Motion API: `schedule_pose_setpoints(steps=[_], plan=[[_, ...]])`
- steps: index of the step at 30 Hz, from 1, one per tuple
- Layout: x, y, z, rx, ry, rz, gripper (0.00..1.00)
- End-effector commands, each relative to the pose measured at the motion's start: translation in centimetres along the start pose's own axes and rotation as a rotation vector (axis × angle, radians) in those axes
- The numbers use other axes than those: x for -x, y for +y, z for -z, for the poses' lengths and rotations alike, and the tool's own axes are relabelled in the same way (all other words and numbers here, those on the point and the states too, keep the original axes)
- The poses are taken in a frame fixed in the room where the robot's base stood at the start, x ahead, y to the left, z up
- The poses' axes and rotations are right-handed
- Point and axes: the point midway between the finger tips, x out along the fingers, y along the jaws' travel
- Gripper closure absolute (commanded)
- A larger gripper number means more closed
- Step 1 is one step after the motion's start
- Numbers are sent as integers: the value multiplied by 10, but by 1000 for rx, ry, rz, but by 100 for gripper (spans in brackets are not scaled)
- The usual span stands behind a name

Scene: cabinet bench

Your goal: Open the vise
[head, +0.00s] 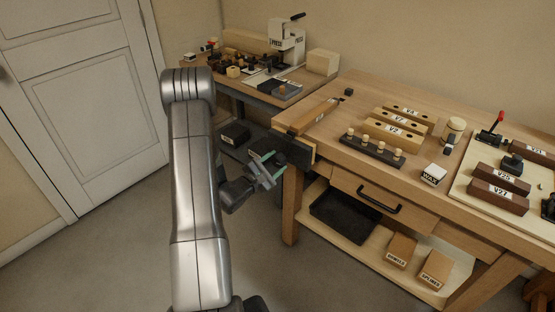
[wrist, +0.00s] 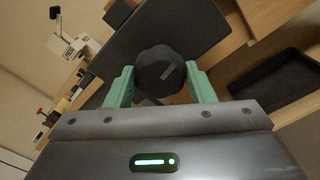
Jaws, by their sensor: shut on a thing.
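The vise (head: 303,150) is at the left end of the wooden workbench, with a broad dark front jaw. This dark jaw plate (wrist: 122,58) fills much of the upper wrist view. A dark, faceted round knob (wrist: 158,70) with a pale mark stands in front of the plate. My gripper (head: 274,164) is at the outer face of the vise. In the wrist view its green fingers sit on either side of the knob and are shut on it. In the head view the knob is hard to make out near the fingers.
A wooden piece with a label (head: 314,117) lies by the vise on the bench top. A drawer (head: 382,199) and a black tray (head: 345,216) are below. A second table with a press (head: 286,44) stands behind. Open floor lies left, before the door (head: 85,100).

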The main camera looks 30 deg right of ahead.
Motion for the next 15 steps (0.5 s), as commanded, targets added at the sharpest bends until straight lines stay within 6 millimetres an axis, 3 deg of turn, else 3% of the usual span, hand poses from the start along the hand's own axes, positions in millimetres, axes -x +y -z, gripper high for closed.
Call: schedule_pose_setpoints(steps=[15], plan=[[1, 0, 0, 49, 2, 2, 71]])
